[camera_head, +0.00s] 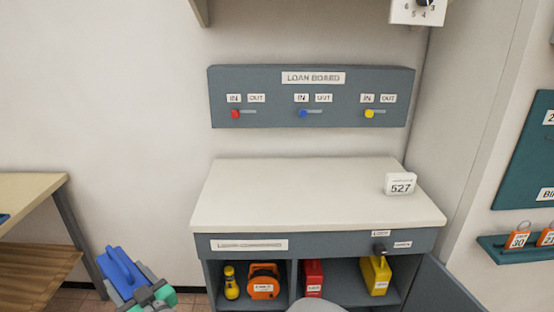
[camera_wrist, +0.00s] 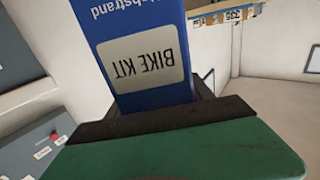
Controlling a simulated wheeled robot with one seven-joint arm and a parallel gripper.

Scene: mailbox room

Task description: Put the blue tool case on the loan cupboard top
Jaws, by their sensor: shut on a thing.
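The blue tool case (camera_head: 122,268) is in my gripper (camera_head: 147,294) at the lower left of the head view, tilted, left of the cupboard. In the wrist view the blue case (camera_wrist: 125,22) fills the top middle, with an upside-down "BIKE KIT" label. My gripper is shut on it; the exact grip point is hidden. The loan cupboard top (camera_head: 300,195) is pale and flat. It stands right of and farther back than the case, and nothing blue is on it.
Below, the open cupboard holds a torch (camera_head: 231,283), orange reel (camera_head: 264,282), red case (camera_head: 313,279) and yellow case (camera_head: 376,275). The loan board (camera_head: 312,97) hangs above. A table (camera_head: 30,187) stands left.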

